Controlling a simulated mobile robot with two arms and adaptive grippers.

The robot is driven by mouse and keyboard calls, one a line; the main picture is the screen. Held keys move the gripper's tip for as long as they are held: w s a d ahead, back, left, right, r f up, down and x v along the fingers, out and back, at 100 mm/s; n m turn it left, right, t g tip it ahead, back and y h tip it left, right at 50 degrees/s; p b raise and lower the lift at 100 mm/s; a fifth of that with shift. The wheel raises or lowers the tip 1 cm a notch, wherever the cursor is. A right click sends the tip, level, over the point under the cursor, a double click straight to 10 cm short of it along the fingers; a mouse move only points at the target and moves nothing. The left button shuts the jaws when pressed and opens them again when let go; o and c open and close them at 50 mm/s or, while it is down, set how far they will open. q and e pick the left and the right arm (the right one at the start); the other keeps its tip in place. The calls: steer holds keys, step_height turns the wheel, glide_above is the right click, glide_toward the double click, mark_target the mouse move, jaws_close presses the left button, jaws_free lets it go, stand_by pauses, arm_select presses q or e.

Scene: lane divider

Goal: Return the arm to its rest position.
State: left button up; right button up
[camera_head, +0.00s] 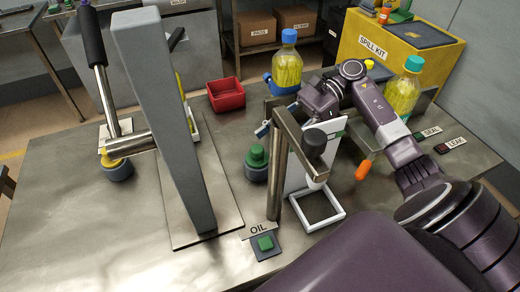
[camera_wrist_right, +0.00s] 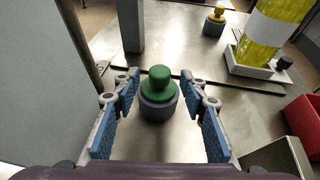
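My right arm (camera_head: 385,120) reaches in from the right over the table, bent at its wrist joints, and is not folded back. My right gripper (camera_wrist_right: 160,80) is open in the right wrist view, its blue-padded fingers well apart. A green-topped knob with a dark grey base (camera_wrist_right: 158,98) stands upright on the table in line with the gap between the fingers, with clear space on both sides. The knob (camera_head: 257,163) also shows in the head view, left of a metal post. The right gripper is partly hidden there. My left gripper is in neither view.
A grey press column (camera_head: 165,110) with a long lever stands left. A metal post with an arm (camera_head: 292,160) and a white frame (camera_head: 318,212) stand close to my right arm. Yellow bottles (camera_head: 287,68) (camera_head: 404,92), a red bin (camera_head: 226,94) and an OIL button (camera_head: 265,243) are nearby.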

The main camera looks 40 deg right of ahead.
steer(key=shift+v, duration=1.3)
